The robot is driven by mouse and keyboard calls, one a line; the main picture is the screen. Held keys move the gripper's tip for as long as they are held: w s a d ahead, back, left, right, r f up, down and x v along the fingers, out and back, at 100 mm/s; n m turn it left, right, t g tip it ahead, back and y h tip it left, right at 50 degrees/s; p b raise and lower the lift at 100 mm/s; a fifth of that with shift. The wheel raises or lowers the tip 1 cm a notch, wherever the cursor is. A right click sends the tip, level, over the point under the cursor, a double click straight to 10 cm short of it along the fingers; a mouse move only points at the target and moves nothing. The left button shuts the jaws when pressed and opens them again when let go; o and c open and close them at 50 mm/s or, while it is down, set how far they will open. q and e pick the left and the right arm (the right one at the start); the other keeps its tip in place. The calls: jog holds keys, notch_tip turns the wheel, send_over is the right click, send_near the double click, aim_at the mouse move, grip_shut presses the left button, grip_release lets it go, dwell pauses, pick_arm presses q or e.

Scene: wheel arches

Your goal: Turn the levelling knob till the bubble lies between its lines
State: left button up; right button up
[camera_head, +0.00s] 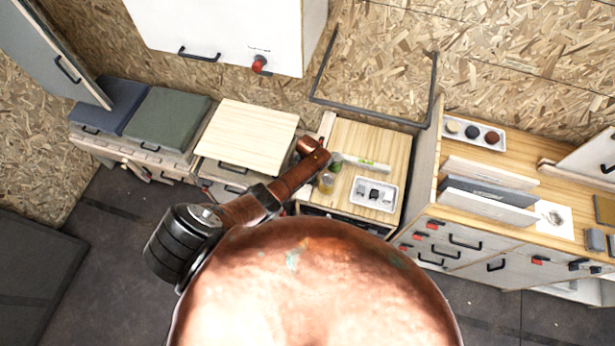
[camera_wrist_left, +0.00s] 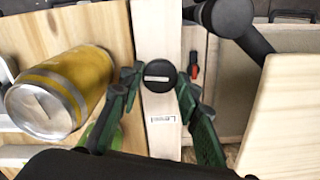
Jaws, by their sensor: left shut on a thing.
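The levelling knob (camera_wrist_left: 159,76) is a round black cap with a white line across it. It sits on a pale strip (camera_wrist_left: 158,30) beside a small label reading "Level". My left gripper (camera_wrist_left: 158,84) has its green fingers on either side of the knob, shut on it. The white line lies roughly level across the left wrist view. In the head view my left wrist hides the knob and fingers. A pale bar with a greenish window (camera_head: 373,166), apparently the level, lies on the wooden top to the right of my wrist; its bubble is too small to make out. My right gripper is not in view.
A white tray (camera_head: 374,205) with small dark pieces stands below the level. A dark lever-like part (camera_wrist_left: 228,20) rises on the right.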

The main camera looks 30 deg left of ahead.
pick_arm(q)
jog(key=shift+n, duration=0.5)
jog(key=o, duration=1.2)
jog(key=shift+c, duration=0.2)
jog(key=shift+r, duration=0.1)
notch_tip(320, 180, up, 12)
dwell(0.9)
